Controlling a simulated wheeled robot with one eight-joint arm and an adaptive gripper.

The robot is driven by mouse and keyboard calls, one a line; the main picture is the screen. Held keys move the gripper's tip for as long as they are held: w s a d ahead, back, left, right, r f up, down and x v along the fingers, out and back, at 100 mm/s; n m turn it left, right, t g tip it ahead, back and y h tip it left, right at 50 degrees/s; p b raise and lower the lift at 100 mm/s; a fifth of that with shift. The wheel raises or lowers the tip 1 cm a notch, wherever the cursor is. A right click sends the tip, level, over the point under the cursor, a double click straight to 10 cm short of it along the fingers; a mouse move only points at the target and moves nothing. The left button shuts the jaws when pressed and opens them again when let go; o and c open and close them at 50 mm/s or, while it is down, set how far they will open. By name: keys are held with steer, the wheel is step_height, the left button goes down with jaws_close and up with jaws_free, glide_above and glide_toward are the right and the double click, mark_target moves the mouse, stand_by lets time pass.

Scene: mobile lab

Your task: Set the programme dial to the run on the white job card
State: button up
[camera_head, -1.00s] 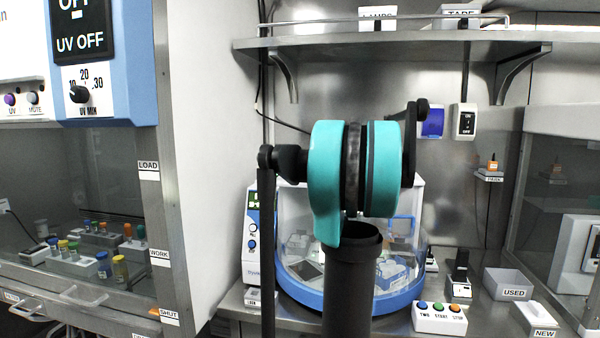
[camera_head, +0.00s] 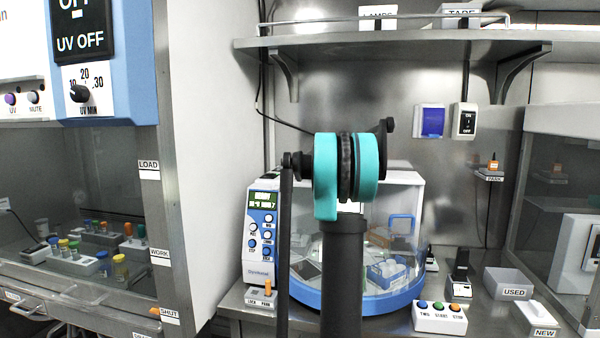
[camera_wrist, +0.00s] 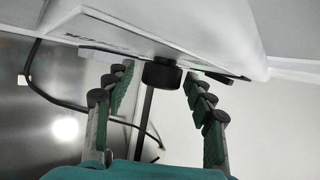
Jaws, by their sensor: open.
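In the wrist view my gripper (camera_wrist: 158,74) is open, its green-padded fingers spread with nothing held. A short black round knob (camera_wrist: 162,75) shows between the fingertips, at the edge of a white housing (camera_wrist: 170,35); I cannot tell whether the fingers touch it or whether it is the programme dial. In the head view my gripper is hidden behind my teal arm joint. A white unit with a green display and blue buttons (camera_head: 262,228) stands left of my arm. A dial marked UV MIN (camera_head: 80,93) is on the cabinet at left. I cannot make out a job card.
A domed chamber with a blue base (camera_head: 385,285) stands behind my arm. A button box (camera_head: 439,318), a USED tray (camera_head: 508,284) and a NEW box (camera_head: 537,315) are at right on the bench. A shelf (camera_head: 400,45) hangs above. A black cable (camera_wrist: 42,85) crosses the wrist view.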

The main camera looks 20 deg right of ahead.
steer(key=shift+c, duration=0.3)
steer(key=c, duration=1.1)
steer(key=shift+a+m+h, duration=0.1)
steer(key=shift+m+h, duration=0.5)
steer(key=shift+h, duration=0.1)
steer(key=shift+m+h, duration=1.8)
steer(key=shift+h, duration=0.4)
steer(key=shift+w+m+g+h, duration=0.1)
steer(key=shift+m+g+h, duration=1.4)
steer(key=shift+m+h, duration=0.65)
steer(key=m+g+h, duration=0.3)
steer(key=m, duration=0.1)
steer(key=shift+m+g, duration=0.35)
steer(key=shift+g, duration=0.05)
steer(key=shift+m+g+h, duration=0.95)
steer(key=shift+m+g, duration=1.25)
steer(key=shift+g, duration=0.4)
